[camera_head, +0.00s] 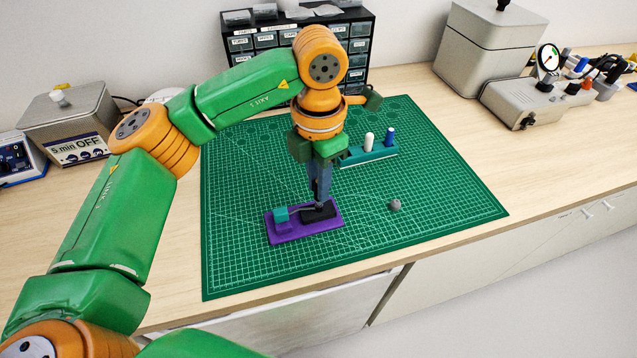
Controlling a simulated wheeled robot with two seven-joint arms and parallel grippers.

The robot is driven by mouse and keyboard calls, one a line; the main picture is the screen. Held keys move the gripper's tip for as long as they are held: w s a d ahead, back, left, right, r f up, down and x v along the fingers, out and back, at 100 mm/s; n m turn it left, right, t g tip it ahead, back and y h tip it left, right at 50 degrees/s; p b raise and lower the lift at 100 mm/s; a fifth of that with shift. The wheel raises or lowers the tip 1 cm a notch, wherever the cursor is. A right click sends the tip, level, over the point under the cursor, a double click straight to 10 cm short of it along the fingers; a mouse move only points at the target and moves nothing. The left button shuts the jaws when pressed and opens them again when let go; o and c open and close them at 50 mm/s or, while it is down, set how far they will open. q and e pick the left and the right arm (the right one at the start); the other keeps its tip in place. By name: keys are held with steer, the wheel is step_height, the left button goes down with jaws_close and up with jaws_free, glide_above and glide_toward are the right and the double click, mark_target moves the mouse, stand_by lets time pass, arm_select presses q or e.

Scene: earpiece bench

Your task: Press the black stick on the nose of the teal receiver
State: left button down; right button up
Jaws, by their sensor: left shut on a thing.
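The teal receiver (281,214) sits at the left of a purple base (284,235) on the mat. A thin grey piece, seemingly its nose (299,208), points right from it toward my left fingertips. My left gripper (318,203) reaches down over the right part of the base, shut on a small dark thing that looks like the black stick. The fingers hide most of it, and I cannot tell whether it touches the nose. A black block (322,214) is on the base just under the fingertips. My right gripper is out of view.
A teal rack (372,154) with a white peg (369,141) and a blue peg (390,136) stands behind. A grey ball-like piece (394,205) lies right of the base on the green mat (445,205). Drawers (358,45) stand at the back.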

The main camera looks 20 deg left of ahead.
arm_select(q)
steer(key=shift+r+p, duration=2.15)
steer(key=shift+r, duration=0.55)
steer(key=shift+f, duration=0.1)
